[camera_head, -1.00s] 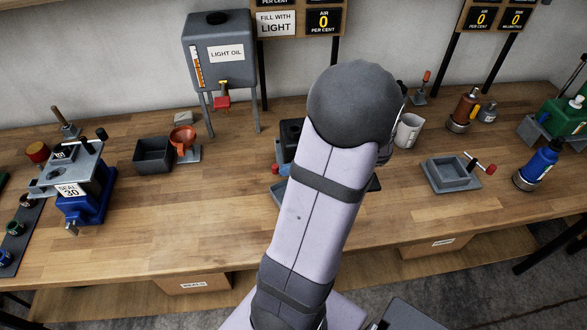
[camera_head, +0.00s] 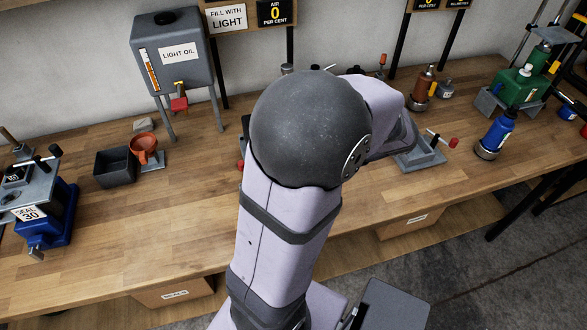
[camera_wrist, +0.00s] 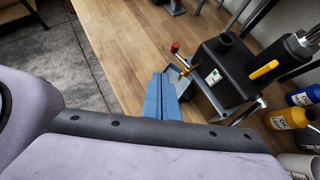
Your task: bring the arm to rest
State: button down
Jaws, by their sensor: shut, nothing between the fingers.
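My arm (camera_head: 285,225) rises through the middle of the head view. Its large dark elbow joint (camera_head: 300,125) is toward the camera. Beyond it, a pale link (camera_head: 382,98) folds away to the right and bends down at a dark section above the bench. In the wrist view, pale and dark parts of my own arm fill the bottom and left. Nothing held can be seen.
The wrist view shows a black machine (camera_wrist: 225,70). The bench's front left is clear.

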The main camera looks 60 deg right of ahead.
jog(key=shift+s+r, duration=0.25)
jog(key=shift+s, duration=0.05)
dwell(0.4)
